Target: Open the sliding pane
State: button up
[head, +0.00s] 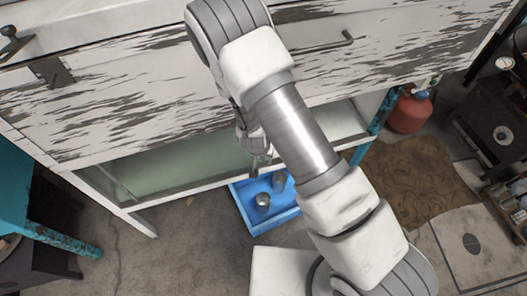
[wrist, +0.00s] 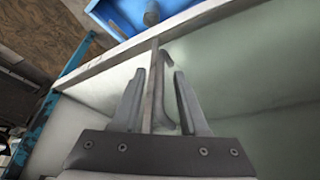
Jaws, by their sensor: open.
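The sliding pane (head: 185,168) is a greenish glass sheet in the low front of the white worn cabinet (head: 120,95). It also shows in the wrist view (wrist: 250,70), filling the right side. My gripper (head: 259,165) is at the front of this opening, below the drawer fronts. In the wrist view its two fingers (wrist: 162,75) are apart. The pane's dark upright edge and a hooked handle (wrist: 182,95) lie between them, the handle close to the right finger. I cannot tell whether either finger touches. My arm hides part of the opening in the head view.
A blue crate (head: 246,222) holding metal cans (head: 263,200) sits on the floor just in front of the cabinet. A drawer handle (head: 325,44) juts out above. A red container (head: 409,112) stands at the right. A teal piece of furniture (head: 12,200) is at the left.

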jog(key=p+v, duration=0.6)
jog(key=v, duration=1.1)
jog(key=shift+r, duration=0.15)
jog(key=d+r+n+y+p, duration=0.1)
jog(key=d+r+y+p, duration=0.15)
jog(key=r, duration=1.05)
jog(key=d+r+y+p, duration=0.2)
jog(key=d+r+p, duration=0.1)
jog(key=r, duration=1.1)
jog(key=s+d+r+n+t+h+p, duration=0.1)
jog(key=s+d+r+h+p, duration=0.2)
jog(key=s+d+r, duration=0.8)
notch_tip(320, 180, up, 5)
jog(key=shift+s+d+f+p, duration=0.15)
jog(key=shift+s+d+p, duration=0.3)
jog(key=shift+d, duration=0.75)
jog(key=shift+a+h, duration=0.1)
jog(key=shift+h, duration=0.15)
